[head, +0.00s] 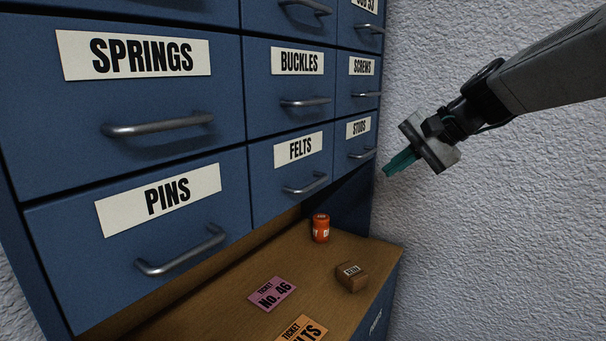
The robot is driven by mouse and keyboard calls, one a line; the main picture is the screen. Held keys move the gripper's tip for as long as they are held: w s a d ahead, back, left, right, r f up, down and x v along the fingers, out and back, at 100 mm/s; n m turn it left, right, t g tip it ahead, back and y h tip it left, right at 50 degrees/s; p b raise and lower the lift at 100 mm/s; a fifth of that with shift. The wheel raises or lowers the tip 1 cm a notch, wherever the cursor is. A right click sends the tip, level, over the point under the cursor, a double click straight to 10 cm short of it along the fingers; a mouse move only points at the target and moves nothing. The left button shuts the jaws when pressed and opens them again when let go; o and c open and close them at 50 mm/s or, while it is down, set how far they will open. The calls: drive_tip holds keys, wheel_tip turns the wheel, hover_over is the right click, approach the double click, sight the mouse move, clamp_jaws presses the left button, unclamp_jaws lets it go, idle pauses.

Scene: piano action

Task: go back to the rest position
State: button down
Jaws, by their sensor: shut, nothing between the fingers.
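My gripper (398,164) is at the right of the head view, with teal fingers that are shut and empty. It hangs in the air in front of the pale wall, just right of the cabinet's edge and the drawer marked STUDS (360,142). It appears apart from the cabinet. My arm reaches in from the upper right.
A blue cabinet has shut drawers, including SPRINGS (120,100), PINS (150,225), BUCKLES (290,85) and FELTS (293,165). On the wooden ledge (215,295) are an orange can (321,228), a small brown box (352,278), a purple ticket (271,294) and an orange ticket (303,331).

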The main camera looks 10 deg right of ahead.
drive_tip(key=s+f+n+g+h, duration=0.2)
drive_tip(key=s+f, duration=0.4)
drive_tip(key=s, duration=0.8)
drive_tip(key=s+d+f+n+g+h, duration=0.1)
drive_tip(key=s+f+n+h, duration=0.3)
drive_tip(key=s, duration=1)
wheel_tip(320, 180, down, 3)
drive_tip(key=shift+s+d+n+g+h, duration=0.15)
drive_tip(key=shift+s+n+g+h, duration=0.2)
drive_tip(key=shift+n+g, duration=0.55)
drive_tip(key=shift+w, duration=0.1)
